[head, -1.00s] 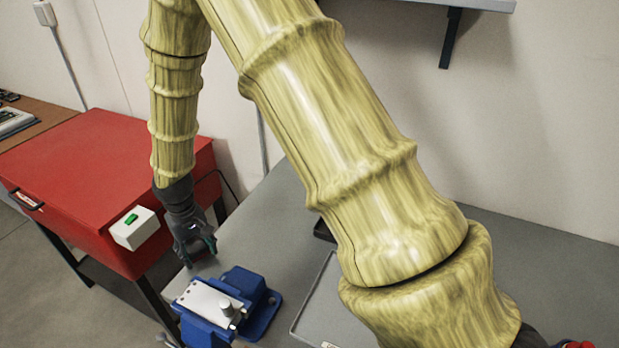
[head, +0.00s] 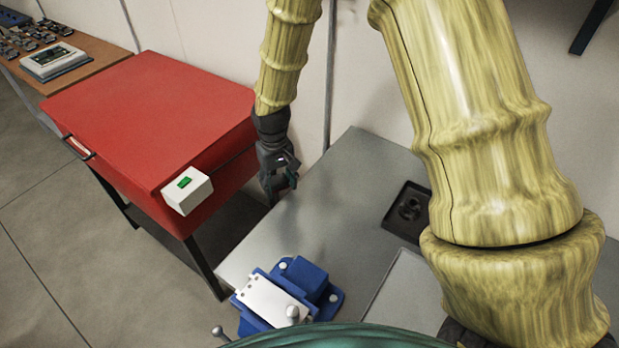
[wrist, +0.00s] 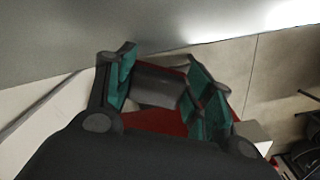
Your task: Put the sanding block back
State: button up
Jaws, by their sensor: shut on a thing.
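My gripper (head: 284,180) is at the back left of the grey table, beside the red cabinet's right end. In the wrist view its teal-padded fingers (wrist: 160,82) are closed on a dark grey block, the sanding block (wrist: 157,78). It shows as a plain smooth face between the pads. In the head view the block is too small and dark to make out between the fingers. I cannot tell how high my gripper is above the tabletop.
The grey table (head: 345,215) carries a blue vise (head: 300,275) at the front and a black square tray (head: 408,210) with a round recess. A flat grey panel (head: 405,290) is partly behind my arm. A red cabinet (head: 150,120) with a white switch box (head: 187,190) stands left.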

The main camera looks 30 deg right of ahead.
jog(key=s+d, duration=0.1)
jog(key=s, duration=0.1)
jog(key=s+d+r+n, duration=0.1)
jog(key=s+d, duration=0.1)
jog(key=s, duration=0.1)
jog(key=s+d+n, duration=0.1)
jog(key=s+d, duration=0.1)
jog(key=shift+s+d+r, duration=0.25)
jog(key=shift+s+r, duration=0.05)
jog(key=s+d+n, duration=0.1)
jog(key=s, duration=0.3)
jog(key=s+d+r+n, duration=0.1)
jog(key=s, duration=0.3)
jog(key=s+d+r+n, duration=0.1)
jog(key=s+d, duration=0.1)
jog(key=s, duration=0.3)
jog(key=shift+r+n, duration=0.1)
jog(key=shift+n, duration=0.3)
jog(key=shift+b, duration=0.3)
jog(key=shift+w+d+f+b, duration=0.1)
jog(key=shift+w+f+b, duration=0.15)
jog(key=shift+w+b, duration=0.7)
jog(key=shift+w+r+b, duration=0.1)
jog(key=shift+w+b, duration=0.1)
jog(key=shift+b, duration=0.35)
jog(key=p, duration=0.4)
send_over(324, 192)
jog(key=shift+f, duration=0.45)
jog(key=shift+f+p, duration=0.8)
jog(key=shift+f, duration=1)
